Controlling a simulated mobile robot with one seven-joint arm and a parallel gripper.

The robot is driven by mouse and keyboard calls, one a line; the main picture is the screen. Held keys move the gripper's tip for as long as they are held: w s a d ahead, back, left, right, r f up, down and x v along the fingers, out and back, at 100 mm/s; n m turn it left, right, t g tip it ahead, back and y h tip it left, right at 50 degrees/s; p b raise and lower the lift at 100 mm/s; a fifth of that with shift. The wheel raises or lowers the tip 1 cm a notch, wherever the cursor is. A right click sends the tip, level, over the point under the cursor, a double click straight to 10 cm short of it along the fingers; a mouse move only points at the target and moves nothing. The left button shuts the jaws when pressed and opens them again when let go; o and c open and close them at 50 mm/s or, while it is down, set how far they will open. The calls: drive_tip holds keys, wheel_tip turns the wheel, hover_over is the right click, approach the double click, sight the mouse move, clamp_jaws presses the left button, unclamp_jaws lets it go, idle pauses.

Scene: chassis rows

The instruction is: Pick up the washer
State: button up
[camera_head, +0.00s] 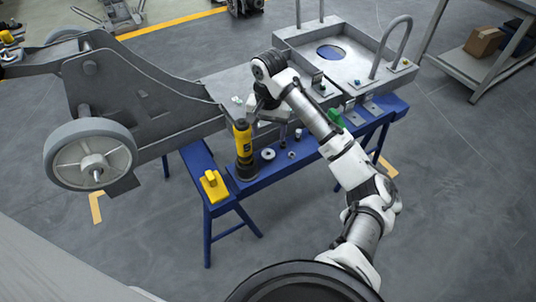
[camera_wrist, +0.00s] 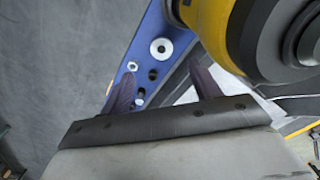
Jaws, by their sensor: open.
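The washer is a flat, light metal ring with a central hole (camera_head: 268,154), lying on the blue bench beam (camera_head: 225,166) just right of the yellow and black tool (camera_head: 243,148). In the wrist view the washer (camera_wrist: 161,49) lies flat on the blue beam, close to the yellow tool (camera_wrist: 232,35). My gripper (camera_head: 274,120) is above and behind the washer in the head view, partly hidden by my own arm. In the wrist view its two dark fingers (camera_wrist: 165,84) are spread apart, with nothing held between them. The washer shows beyond the fingertips, apart from them.
A small nut (camera_wrist: 132,66) lies beside the washer. A yellow object (camera_head: 213,186) sits at the bench's left end. The grey wheeled chassis (camera_head: 140,90) and a grey panel with handles (camera_head: 345,65) rest over the bench. Floor in front is clear.

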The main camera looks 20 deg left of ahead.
sight(268, 155)
wheel_tip(268, 155, down, 9)
drive_tip(key=shift+a+r+b, duration=0.1)
drive_tip(key=shift+b, duration=0.25)
drive_tip(key=shift+c, duration=0.4)
drive_tip(key=c, duration=1)
drive_tip(key=shift+r, duration=0.15)
